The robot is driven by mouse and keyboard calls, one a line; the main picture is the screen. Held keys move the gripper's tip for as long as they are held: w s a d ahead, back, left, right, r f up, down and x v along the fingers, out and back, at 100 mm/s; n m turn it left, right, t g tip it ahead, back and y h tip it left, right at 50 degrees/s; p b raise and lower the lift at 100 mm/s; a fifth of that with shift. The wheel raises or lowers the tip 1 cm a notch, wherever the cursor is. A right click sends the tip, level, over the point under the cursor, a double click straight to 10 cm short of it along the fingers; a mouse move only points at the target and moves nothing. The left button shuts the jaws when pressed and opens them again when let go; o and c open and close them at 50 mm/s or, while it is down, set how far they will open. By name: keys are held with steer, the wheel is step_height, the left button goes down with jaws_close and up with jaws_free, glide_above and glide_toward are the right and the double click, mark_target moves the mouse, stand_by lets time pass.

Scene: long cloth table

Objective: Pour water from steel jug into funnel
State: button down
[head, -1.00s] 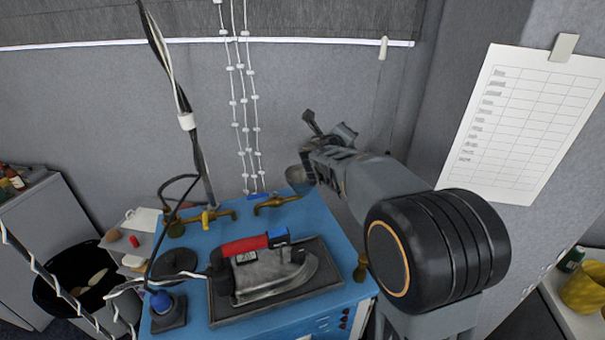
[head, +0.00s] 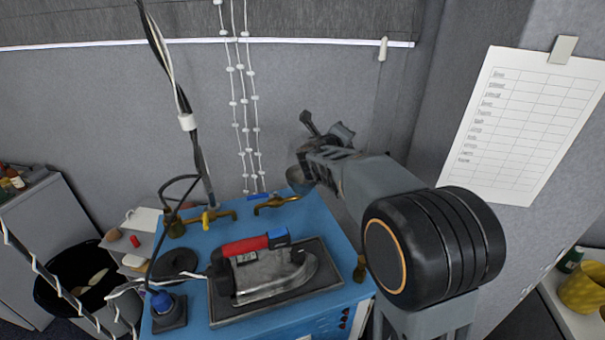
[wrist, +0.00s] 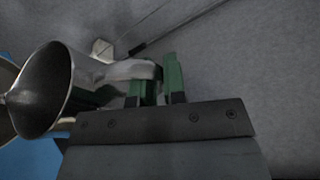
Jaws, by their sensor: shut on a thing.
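The steel jug (wrist: 42,88) is at the left of the wrist view, tipped on its side with its round mouth towards the camera. My gripper (wrist: 155,85) has green fingertips and is shut on the jug, at the handle side. In the head view my gripper is raised beyond the blue bench, and a grey rounded piece, probably the jug (head: 298,177), shows beside it. A curved rim (wrist: 5,88) is cut off at the left edge of the wrist view, close to the jug; it may be the funnel. I cannot make out any water.
An iron with a red handle (head: 252,247) lies on a dark plate on the blue bench (head: 318,218). Brass taps (head: 278,202) stand at the bench's back. A cable pole (head: 187,120) rises at left. A black bin (head: 75,280) stands further left.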

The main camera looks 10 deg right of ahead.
steer(key=shift+w+a+r+n+t+p, duration=0.1)
steer(key=shift+w+a+r+n+p, duration=0.1)
steer(key=shift+a+p, duration=0.25)
steer(key=shift+w+a+r+n+t+p, duration=0.1)
steer(key=shift+w+a+r+n+p, duration=0.1)
steer(key=shift+a+p, duration=0.25)
steer(key=shift+w+a+r+n+t+p, duration=0.1)
steer(key=shift+a+r+n+p, duration=0.1)
steer(key=shift+a+p, duration=0.2)
stand_by(1.2)
steer(key=shift+w+a+r+n+h+p, duration=0.1)
steer(key=shift+a+r+n+h+p, duration=0.15)
steer(key=shift+a+n+h+p, duration=0.25)
stand_by(0.8)
steer(key=shift+w+a+r+n, duration=0.15)
steer(key=shift+a+n, duration=0.05)
steer(key=shift+n, duration=0.1)
stand_by(0.7)
